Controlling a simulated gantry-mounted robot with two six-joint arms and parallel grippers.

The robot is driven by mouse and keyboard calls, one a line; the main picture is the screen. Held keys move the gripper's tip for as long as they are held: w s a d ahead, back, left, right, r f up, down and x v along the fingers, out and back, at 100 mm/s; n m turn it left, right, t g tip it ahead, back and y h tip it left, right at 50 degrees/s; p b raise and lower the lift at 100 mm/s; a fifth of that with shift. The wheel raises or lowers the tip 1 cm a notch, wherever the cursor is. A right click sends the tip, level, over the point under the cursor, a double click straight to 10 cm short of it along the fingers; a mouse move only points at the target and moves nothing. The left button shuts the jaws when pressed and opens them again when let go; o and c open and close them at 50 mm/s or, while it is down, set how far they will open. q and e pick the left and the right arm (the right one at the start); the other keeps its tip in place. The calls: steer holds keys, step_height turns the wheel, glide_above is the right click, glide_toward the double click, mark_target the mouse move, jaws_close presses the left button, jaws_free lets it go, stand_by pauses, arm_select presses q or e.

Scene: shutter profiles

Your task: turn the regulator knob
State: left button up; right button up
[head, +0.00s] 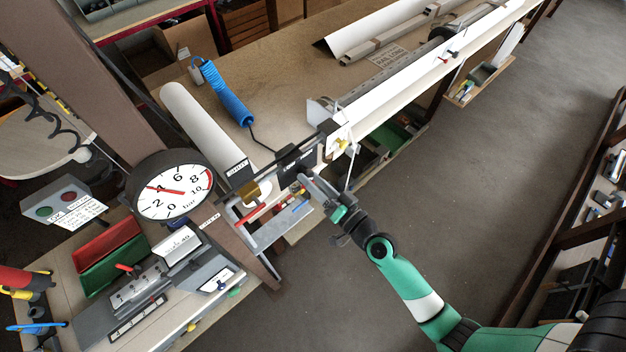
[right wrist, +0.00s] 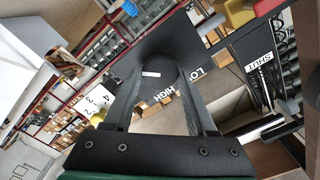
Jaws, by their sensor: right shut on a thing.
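The round black regulator knob (right wrist: 160,62) sits between the two fingers of my right gripper (right wrist: 163,85) in the right wrist view. The fingers are shut on its sides. A short white mark shows on the knob, with the words HIGH and LOW nearby. In the head view my right gripper (head: 308,184) reaches the black regulator (head: 297,163), where its fingers hide the knob. A round white pressure gauge (head: 173,193) stands left of it, its red needle pointing left near the 4. My left gripper is not in view.
A blue coiled hose (head: 226,95) and a white roll (head: 200,125) lie on the bench behind. The grey floor (head: 480,130) at right is clear.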

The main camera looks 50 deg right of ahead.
steer(key=m, duration=0.4)
steer(key=shift+d+m, duration=0.1)
steer(key=shift+m, duration=0.2)
steer(key=m, duration=0.4)
steer(key=shift+f+m, duration=0.15)
steer(key=shift+m, duration=0.15)
steer(key=o, duration=1.3)
steer(key=shift+o, duration=0.2)
steer(key=shift+s, duration=0.1)
steer(key=s+a+b, duration=0.1)
steer(key=s+b, duration=0.2)
steer(key=s, duration=0.8)
steer(key=shift+s+a+b, duration=0.2)
steer(key=shift+a+b, duration=0.05)
steer(key=shift+b, duration=0.05)
